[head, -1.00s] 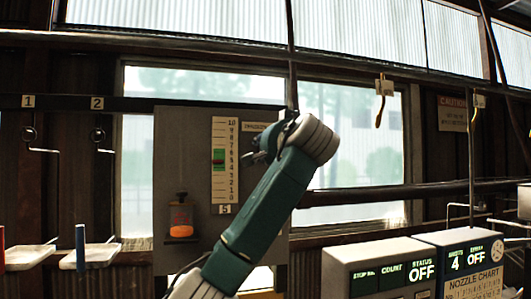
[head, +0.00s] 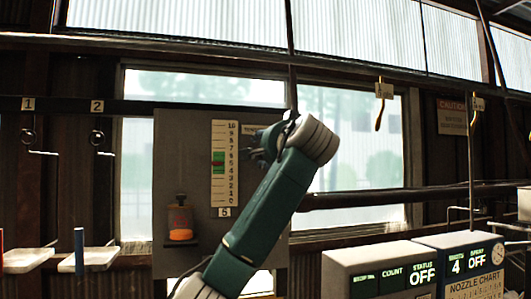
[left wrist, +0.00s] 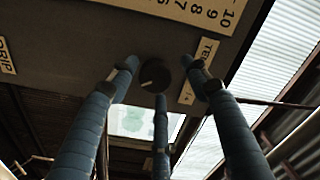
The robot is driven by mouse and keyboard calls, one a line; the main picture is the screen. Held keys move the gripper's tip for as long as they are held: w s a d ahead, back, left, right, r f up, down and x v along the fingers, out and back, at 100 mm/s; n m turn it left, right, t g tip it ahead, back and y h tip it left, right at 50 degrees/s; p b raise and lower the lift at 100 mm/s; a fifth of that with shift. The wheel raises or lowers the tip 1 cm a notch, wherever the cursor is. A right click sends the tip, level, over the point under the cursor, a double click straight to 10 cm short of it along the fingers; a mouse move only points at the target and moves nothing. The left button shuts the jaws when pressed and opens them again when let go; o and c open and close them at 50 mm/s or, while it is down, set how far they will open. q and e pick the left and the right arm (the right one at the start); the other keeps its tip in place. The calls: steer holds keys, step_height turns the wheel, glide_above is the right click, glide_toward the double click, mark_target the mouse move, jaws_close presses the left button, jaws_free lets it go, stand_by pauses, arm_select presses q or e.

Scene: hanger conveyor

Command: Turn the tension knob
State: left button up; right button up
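The tension knob (left wrist: 154,75) is a dark round knob with a white pointer mark on the grey panel, seen in the left wrist view next to a label starting "TEN" (left wrist: 198,70). My left gripper (left wrist: 160,75) has its three blue fingers spread around the knob, open. I cannot tell whether any fingertip touches it. In the head view my left gripper (head: 260,144) is at the right part of the grey panel (head: 180,160), and the knob is hidden behind it. A vertical scale (head: 225,163) with a green band is left of the gripper. My right gripper is not in view.
An orange bottle (head: 180,220) sits on a small shelf at the panel's lower left. Control boxes (head: 378,268) with lit displays stand at lower right. Hooks hang from the overhead rail (head: 200,42). White trays (head: 90,258) are at lower left.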

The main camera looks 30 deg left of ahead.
arm_select(q)
steer(key=shift+d+f, duration=0.1)
steer(key=shift+f, duration=0.05)
steer(key=v, duration=1.2)
steer(key=shift+w, duration=0.1)
